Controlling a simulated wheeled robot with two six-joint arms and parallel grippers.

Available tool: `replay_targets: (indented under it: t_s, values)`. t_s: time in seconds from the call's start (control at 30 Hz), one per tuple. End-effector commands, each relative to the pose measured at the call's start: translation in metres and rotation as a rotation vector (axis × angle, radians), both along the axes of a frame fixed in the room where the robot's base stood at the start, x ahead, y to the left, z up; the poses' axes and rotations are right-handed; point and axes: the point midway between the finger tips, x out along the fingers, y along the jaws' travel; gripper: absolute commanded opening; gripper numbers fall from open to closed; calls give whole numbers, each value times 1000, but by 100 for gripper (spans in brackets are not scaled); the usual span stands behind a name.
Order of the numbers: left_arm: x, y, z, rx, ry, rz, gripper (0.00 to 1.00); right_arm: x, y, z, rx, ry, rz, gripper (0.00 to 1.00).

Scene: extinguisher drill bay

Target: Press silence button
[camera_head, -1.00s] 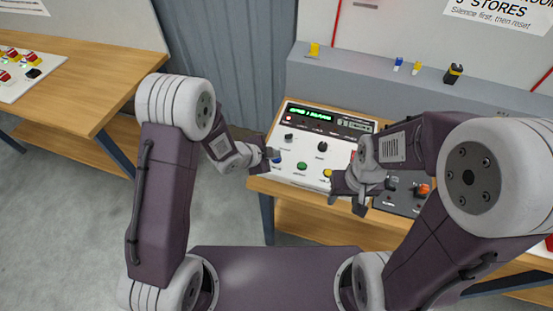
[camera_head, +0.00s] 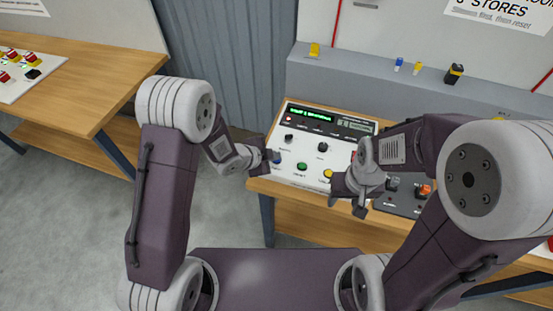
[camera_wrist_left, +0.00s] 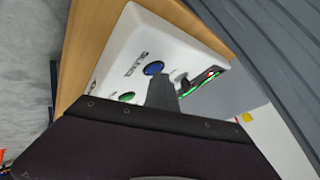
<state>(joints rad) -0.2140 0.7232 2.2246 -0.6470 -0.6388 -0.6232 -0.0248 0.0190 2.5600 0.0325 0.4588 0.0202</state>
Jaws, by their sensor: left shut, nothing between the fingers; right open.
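The white control panel (camera_head: 316,150) lies on the wooden bench. A blue button (camera_head: 277,157) is at its left edge, and it also shows in the left wrist view (camera_wrist_left: 154,68). My left gripper (camera_head: 268,155) is shut and empty, close beside the blue button. In the left wrist view its dark fingers (camera_wrist_left: 163,92) stand just below the button; I cannot tell whether they touch it. A green button (camera_head: 302,166) and a yellow button (camera_head: 328,173) sit further right. My right gripper (camera_head: 347,203) is open and empty at the panel's front right.
The panel has a lit green display (camera_head: 309,115) and black knobs (camera_head: 322,147). A dark box with an orange knob (camera_head: 424,190) is to the right, partly behind my right arm. A grey ledge (camera_head: 350,68) runs behind. Another bench (camera_head: 95,85) stands at the left.

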Motion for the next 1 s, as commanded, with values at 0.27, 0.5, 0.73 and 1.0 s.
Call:
replay_targets:
  t_s: [0.27,0.5,0.73,1.0]
  values:
    - [0,0,-1,1,2,-1,0,0,0,0,0,0,0,49]
    - [0,0,10,1,1,0,0,0,0,9,0,0,0,49]
    - [0,0,17,1,1,0,0,0,0,14,0,0,0,49]
    - [0,0,19,0,1,-1,0,0,0,16,0,0,0,49]
